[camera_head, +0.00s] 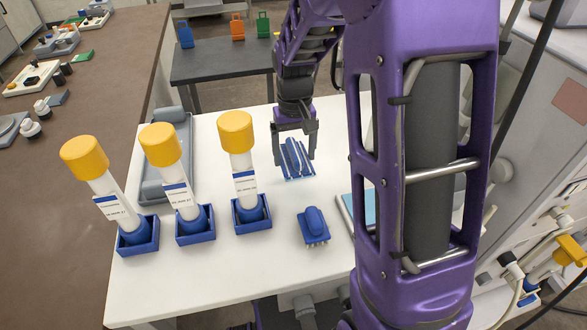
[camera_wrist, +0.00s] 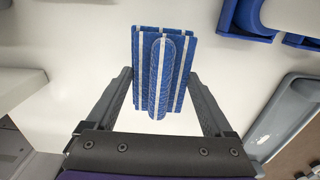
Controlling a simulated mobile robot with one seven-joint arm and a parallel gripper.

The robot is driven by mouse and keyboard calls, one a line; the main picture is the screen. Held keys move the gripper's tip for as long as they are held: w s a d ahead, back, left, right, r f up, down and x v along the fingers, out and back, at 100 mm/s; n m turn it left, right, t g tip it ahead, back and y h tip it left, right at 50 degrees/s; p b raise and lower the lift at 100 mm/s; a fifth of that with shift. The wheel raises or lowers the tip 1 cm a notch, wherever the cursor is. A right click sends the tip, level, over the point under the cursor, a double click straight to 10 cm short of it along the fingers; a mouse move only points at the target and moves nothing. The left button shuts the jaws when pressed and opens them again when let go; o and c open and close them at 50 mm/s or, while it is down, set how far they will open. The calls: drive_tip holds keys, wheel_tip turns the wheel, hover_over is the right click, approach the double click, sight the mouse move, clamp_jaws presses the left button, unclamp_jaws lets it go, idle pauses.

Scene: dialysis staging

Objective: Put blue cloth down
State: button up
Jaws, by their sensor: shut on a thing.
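The blue cloth (camera_head: 297,163) is folded, with white stripes and a rounded ridge on top. My gripper (camera_head: 294,152) points down over the white table (camera_head: 270,265), with one finger on either side of the cloth. In the wrist view, the cloth (camera_wrist: 179,99) sits between the fingertips of my gripper (camera_wrist: 161,75), its ridge in the middle. My gripper is shut on it. The cloth is at or very close to the table top; I cannot tell whether it touches.
Three yellow-capped white cylinders (camera_head: 176,172) stand tilted in blue holders at the left. A blue brush-like object (camera_head: 314,225) lies in front of the cloth. A grey tray (camera_head: 152,192) is behind the cylinders. A teal flat item (camera_head: 371,208) is partly hidden by my arm.

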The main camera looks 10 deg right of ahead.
sight(294, 149)
drive_tip(key=shift+f+b, duration=0.3)
drive_tip(key=shift+f, duration=2.25)
drive_tip(key=shift+f, duration=0.1)
drive_tip(key=o, duration=1.2)
drive_tip(key=shift+o, duration=0.2)
wheel_tip(294, 149, up, 12)
drive_tip(key=shift+r+p, duration=0.15)
drive_tip(key=shift+p, duration=0.7)
